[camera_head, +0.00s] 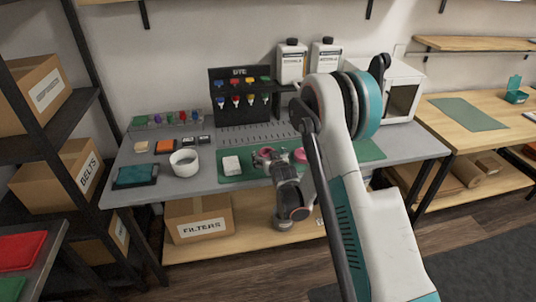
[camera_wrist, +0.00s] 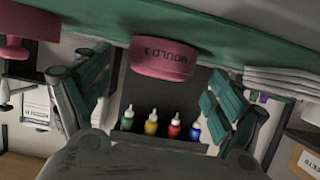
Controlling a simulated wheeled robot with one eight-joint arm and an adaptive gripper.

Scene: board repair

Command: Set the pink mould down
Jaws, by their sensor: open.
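The pink mould, marked MOULD 1, shows in the wrist view (camera_wrist: 163,59), where the picture is upside down. It appears to rest on the green mat (camera_wrist: 100,27). My gripper (camera_wrist: 157,76) is open, with one finger on each side of the mould and visible gaps between. In the head view my gripper (camera_head: 268,160) is low over the mat (camera_head: 355,151), and the mould is a small pink patch (camera_head: 266,153) partly hidden by it. A second pink piece (camera_head: 300,155) stands to the right; it also shows in the wrist view (camera_wrist: 28,25).
A white stack (camera_head: 231,165) lies on the mat left of my gripper. A black rack (camera_head: 239,105) with coloured bottles stands behind.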

